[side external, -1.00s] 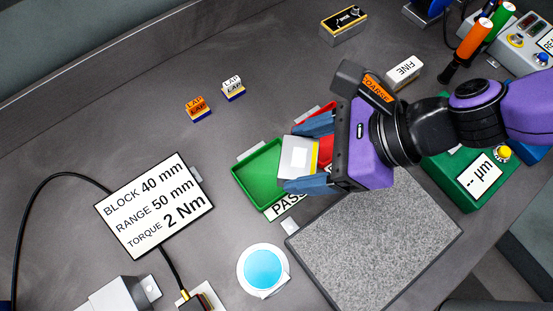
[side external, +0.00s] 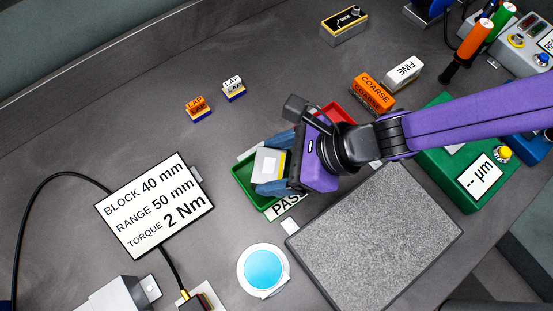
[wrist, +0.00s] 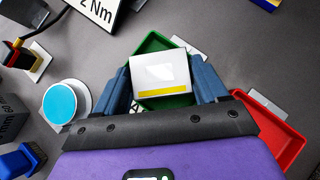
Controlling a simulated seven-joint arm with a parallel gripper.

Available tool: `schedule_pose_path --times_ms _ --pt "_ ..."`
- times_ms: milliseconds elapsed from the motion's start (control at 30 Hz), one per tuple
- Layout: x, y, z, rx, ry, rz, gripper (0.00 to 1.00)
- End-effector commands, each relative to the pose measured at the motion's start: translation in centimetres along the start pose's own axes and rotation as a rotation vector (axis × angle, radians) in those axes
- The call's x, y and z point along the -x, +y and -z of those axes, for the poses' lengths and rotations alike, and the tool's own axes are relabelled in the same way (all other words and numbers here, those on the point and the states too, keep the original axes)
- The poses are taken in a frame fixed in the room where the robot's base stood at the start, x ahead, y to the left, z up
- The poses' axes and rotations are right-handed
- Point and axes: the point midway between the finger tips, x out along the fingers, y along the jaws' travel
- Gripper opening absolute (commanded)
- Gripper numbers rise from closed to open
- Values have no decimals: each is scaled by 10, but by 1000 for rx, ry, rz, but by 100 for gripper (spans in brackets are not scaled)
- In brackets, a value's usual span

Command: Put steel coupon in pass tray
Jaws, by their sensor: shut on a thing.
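The steel coupon (side external: 268,163) is a pale block with a yellow stripe. My gripper (side external: 272,168) is shut on it, with one blue finger on each side. The pass tray (side external: 243,179) is green and has a PASS label at its front. The coupon is over this tray in the side view and covers much of it. In the wrist view the coupon (wrist: 160,74) sits between the fingers, with the green tray (wrist: 153,43) showing behind and below it. I cannot tell whether the coupon touches the tray floor.
A red tray (side external: 338,112) stands beside the green one, also seen in the wrist view (wrist: 278,135). A grey granite plate (side external: 375,235) lies at the front right. A blue-topped round dish (side external: 262,269) and a sign (side external: 155,205) are nearby. Orange and white blocks (side external: 373,92) stand behind.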

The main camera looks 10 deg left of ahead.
Motion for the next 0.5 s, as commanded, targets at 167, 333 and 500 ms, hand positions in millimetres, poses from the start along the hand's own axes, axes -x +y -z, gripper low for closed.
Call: schedule_pose_path --times_ms 167,333,500 --pt "-3 -1 1 0 -9 2 0" --pt "-3 -1 1 1 -9 2 0" --pt "-5 -1 3 1 -8 2 0"
